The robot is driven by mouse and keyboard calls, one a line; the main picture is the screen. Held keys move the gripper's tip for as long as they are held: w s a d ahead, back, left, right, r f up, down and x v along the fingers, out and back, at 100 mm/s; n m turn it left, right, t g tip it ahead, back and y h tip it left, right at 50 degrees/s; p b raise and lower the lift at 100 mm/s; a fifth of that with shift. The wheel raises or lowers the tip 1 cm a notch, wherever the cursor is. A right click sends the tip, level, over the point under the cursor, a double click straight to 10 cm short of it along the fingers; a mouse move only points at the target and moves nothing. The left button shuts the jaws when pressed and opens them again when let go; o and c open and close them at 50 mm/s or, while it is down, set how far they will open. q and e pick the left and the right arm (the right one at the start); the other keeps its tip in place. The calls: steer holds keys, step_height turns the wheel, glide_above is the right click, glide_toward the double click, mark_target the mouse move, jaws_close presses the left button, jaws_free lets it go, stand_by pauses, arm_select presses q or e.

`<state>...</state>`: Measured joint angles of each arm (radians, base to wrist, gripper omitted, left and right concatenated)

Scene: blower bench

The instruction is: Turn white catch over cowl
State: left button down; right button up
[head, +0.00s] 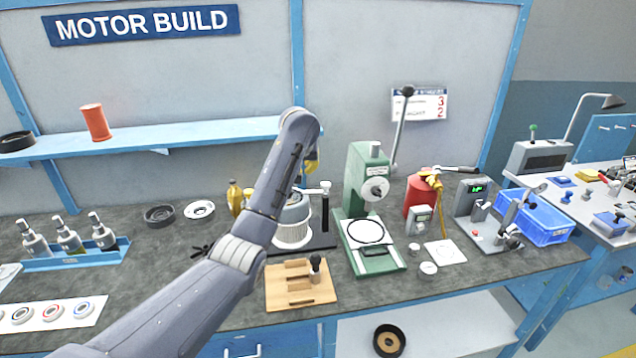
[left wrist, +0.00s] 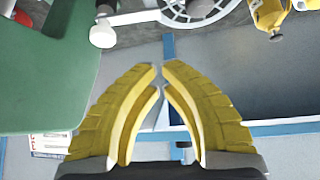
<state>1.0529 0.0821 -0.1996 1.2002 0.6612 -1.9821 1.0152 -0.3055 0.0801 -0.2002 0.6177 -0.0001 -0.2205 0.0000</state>
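The white catch (head: 312,190) is a small bar ending in a knob, at the top of a black post beside the cowl in the head view. In the left wrist view the catch (left wrist: 130,18) runs from its knob at the upper left toward the cowl's round, spoked top (left wrist: 200,10). The cowl (head: 291,234) is partly hidden by my left arm. My left gripper (head: 310,165) is above the cowl and catch, mostly behind my arm. In the left wrist view its yellow fingers (left wrist: 160,68) nearly meet at the tips, apart from the catch and empty. My right gripper is not in view.
A green press (head: 365,205) with a tall lever stands right of the cowl. A wooden block (head: 290,290) lies in front. A yellow bottle (head: 235,197) stands behind my arm. A red canister (head: 415,197) and a blue crate (head: 545,228) are further right.

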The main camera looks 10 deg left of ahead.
mark_target(302, 190)
arm_select(q)
steer(key=shift+w+a+f, duration=0.15)
steer(key=shift+w+a, duration=0.15)
steer(key=shift+w, duration=0.15)
steer(key=shift+w+a+f, duration=0.1)
steer(key=shift+w+f, duration=0.1)
steer(key=shift+f, duration=0.05)
steer(key=shift+w+a+f, duration=0.1)
steer(key=shift+w+f, duration=0.15)
steer(key=shift+f, duration=0.9)
steer(key=shift+w+a+f, duration=0.1)
steer(key=shift+w+f, duration=0.1)
steer(key=shift+f, duration=0.95)
steer(key=shift+w+f, duration=0.25)
steer(key=shift+f, duration=0.9)
steer(key=shift+s+d+n+y, duration=0.3)
steer(key=shift+s+n+y, duration=0.1)
steer(key=shift+s+n, duration=0.25)
steer(key=shift+s+a+f+n+y, duration=0.1)
steer(key=shift+s+n+y, duration=0.3)
steer(key=shift+s+n, duration=0.05)
steer(key=shift+f, duration=0.1)
